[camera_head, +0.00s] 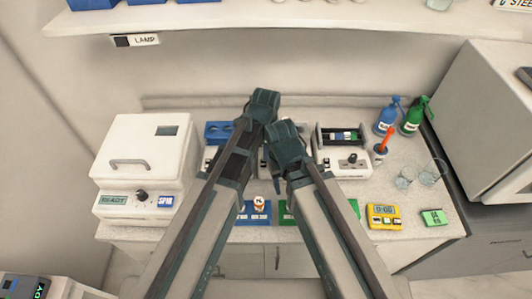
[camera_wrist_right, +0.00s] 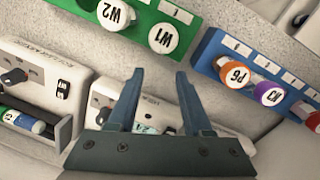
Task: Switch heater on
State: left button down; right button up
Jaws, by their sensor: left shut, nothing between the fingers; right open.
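A white device (camera_wrist_right: 104,98) with a dark knob stands below and between my right gripper's fingers in the right wrist view. Its label is too small to read, so I cannot tell whether it is the heater. In the head view it is mostly hidden behind my grippers. My right gripper (camera_wrist_right: 158,72) is open and empty over it; it also shows in the head view (camera_head: 280,128). My left gripper (camera_head: 263,98) is shut and empty, farther back over the bench's middle. A second white device (camera_head: 349,165) with a knob and a tube tray is to the right.
A large white box (camera_head: 125,161) with a handle and READY display stands left. A blue rack (camera_head: 254,219) and green rack (camera_wrist_right: 172,12) hold capped vials in front. A shelf (camera_head: 250,17) overhangs the back.

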pick_arm(q)
notch_tip(320, 180, up, 13)
jog(key=p, duration=1.2)
pick_arm(e)
notch_tip(320, 180, up, 13)
jog(key=shift+f, duration=0.15)
pick_arm(q)
jog(key=shift+f, duration=0.15)
jog(key=s+a+n, duration=0.3)
jog(key=a+n, duration=0.6)
jog(key=s+a+n, duration=0.3)
jog(key=a+n, duration=0.6)
jog(key=s+d+f+m+b, duration=0.1)
jog(key=s+d+f+b, duration=0.1)
jog(key=d+f+b, duration=0.2)
jog(key=s+d+f+m+b, duration=0.1)
jog(key=s+d+f+b, duration=0.1)
jog(key=f+b, duration=0.3)
jog(key=s+d+f+m+y+b, duration=0.1)
jog(key=d+f+b, duration=0.3)
jog(key=d+b, duration=0.1)
jog(key=shift+s+d+f+m, duration=0.3)
jog(key=shift+s+f+m, duration=0.1)
pick_arm(e)
notch_tip(320, 180, down, 14)
